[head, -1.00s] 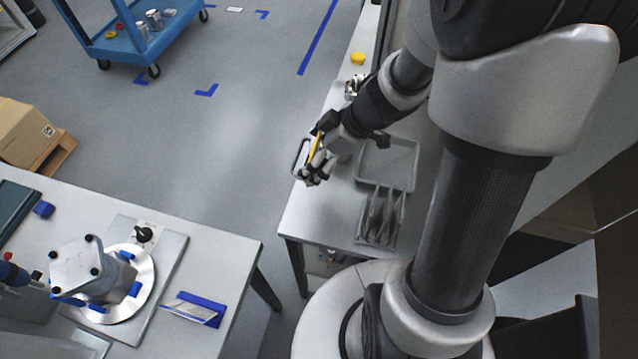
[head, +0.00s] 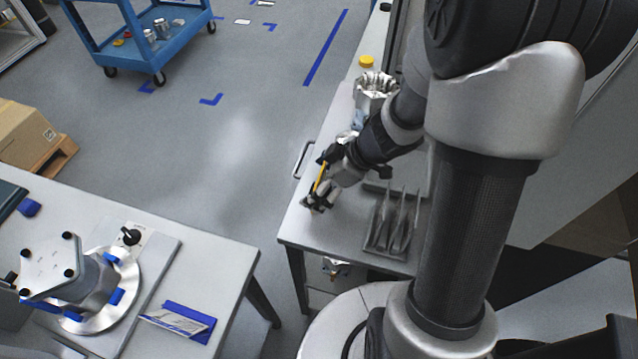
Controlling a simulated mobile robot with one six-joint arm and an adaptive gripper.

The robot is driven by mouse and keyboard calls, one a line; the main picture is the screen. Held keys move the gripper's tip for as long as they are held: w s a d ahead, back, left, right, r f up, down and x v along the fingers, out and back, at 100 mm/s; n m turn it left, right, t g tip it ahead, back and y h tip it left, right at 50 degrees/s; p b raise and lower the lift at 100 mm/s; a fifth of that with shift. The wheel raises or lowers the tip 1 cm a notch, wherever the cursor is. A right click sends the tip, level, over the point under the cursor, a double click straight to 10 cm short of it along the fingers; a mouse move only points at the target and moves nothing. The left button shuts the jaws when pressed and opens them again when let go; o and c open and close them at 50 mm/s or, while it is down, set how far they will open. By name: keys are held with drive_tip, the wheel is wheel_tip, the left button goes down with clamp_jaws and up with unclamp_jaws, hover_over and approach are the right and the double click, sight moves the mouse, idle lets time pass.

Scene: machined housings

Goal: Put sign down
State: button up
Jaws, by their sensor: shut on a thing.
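My gripper (head: 319,200) is over the left front part of the grey side table (head: 297,232), pointing down and to the left. It is shut on the sign (head: 321,178), which shows only as a thin yellow strip, nearly edge-on. My gripper hides most of the sign and its face cannot be read. I cannot tell whether its lower edge touches the tabletop.
A rack with upright grey plates (head: 392,240) stands right of my gripper, with a tray partly hidden behind my arm. A machined housing (head: 375,87) and a yellow-capped item (head: 366,61) are farther back. A workbench (head: 225,250) is at left.

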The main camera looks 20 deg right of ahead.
drive_tip(key=shift+f, duration=0.1)
drive_tip(key=o, duration=1.1)
